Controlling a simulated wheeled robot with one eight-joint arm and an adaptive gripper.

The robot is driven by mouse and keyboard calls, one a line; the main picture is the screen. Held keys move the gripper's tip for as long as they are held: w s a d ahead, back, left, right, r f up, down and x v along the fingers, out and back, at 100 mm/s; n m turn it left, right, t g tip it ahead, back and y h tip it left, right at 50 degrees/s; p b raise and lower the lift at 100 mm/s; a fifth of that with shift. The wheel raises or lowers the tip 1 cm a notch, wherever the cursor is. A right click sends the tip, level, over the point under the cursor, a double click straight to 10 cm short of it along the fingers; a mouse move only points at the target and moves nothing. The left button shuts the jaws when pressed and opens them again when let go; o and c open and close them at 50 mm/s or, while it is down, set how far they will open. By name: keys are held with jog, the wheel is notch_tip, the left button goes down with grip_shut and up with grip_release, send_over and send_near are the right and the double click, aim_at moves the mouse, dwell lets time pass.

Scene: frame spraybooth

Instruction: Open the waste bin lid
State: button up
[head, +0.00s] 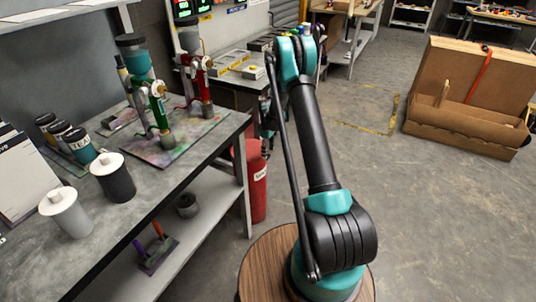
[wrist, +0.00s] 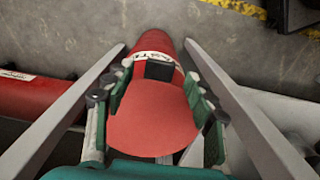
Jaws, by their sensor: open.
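The waste bin (head: 257,195) is a red cylinder with a white label, standing on the floor at the end of the left workbench. In the wrist view I look down on its round red lid (wrist: 150,125), which appears to lie flat over the top. A black tab (wrist: 158,70) sits at the lid's far edge, above the label. My gripper (wrist: 157,84) is open, one finger on each side of the lid and tab. I cannot tell whether the fingers touch them. In the head view my arm mostly hides the gripper.
The left workbench (head: 210,144) holds jars, a spattered board and clamped stands. A second bench stands behind my arm. A large cardboard box (head: 462,125) is on the floor at right. The floor between is clear. A red shape (wrist: 25,95) shows at the wrist view's left.

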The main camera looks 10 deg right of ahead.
jog(key=shift+f, duration=1)
grip_shut()
